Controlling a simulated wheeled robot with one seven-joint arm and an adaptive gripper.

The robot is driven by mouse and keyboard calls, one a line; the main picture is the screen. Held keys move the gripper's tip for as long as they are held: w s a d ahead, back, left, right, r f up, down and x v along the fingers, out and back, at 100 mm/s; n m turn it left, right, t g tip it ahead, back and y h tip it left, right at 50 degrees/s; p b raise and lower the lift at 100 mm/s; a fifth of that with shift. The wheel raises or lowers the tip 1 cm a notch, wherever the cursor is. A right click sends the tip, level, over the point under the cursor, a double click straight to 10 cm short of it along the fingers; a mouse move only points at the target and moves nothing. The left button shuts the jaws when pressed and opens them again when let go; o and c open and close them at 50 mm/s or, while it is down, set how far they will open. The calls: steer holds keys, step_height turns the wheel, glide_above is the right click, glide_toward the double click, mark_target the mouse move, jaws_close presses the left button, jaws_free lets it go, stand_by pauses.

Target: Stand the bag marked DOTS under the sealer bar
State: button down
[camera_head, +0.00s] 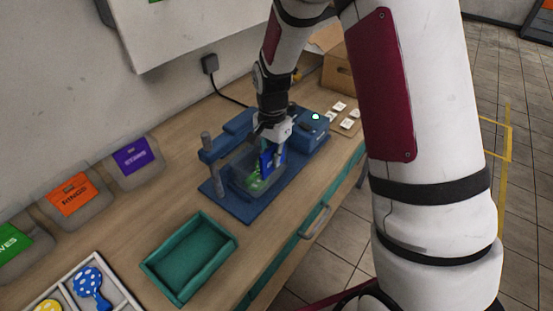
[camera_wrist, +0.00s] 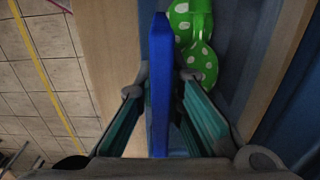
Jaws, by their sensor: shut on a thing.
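My gripper (camera_head: 277,146) is shut on the blue header card (camera_head: 267,163) of a clear bag; its lettering is too small to read. The card shows edge-on between my fingertips (camera_wrist: 160,88) in the wrist view. In the head view, the clear bag (camera_head: 243,178) is over the sealer's blue base (camera_head: 238,207), close to the blue bar (camera_head: 224,142). My gripper and arm hide part of the sealer, so I cannot tell whether the bag touches the base.
Bags marked STARS (camera_head: 136,158) and RINGS (camera_head: 75,195) and a green-labelled one (camera_head: 14,243) stand along the wall. An empty green tray (camera_head: 188,257) is in front of the sealer. A cardboard box (camera_head: 339,75) stands behind.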

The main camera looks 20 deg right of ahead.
stand_by(0.3)
steer(key=c, duration=1.6)
jaws_free()
steer(key=shift+r, duration=0.15)
step_height(320, 180, up, 7)
steer(key=s+d+p, duration=0.1)
steer(key=s+p, duration=0.1)
steer(key=p, duration=0.1)
steer(key=shift+s+d+p, duration=0.2)
steer(key=shift+d+p, duration=0.1)
steer(key=shift+p, duration=0.1)
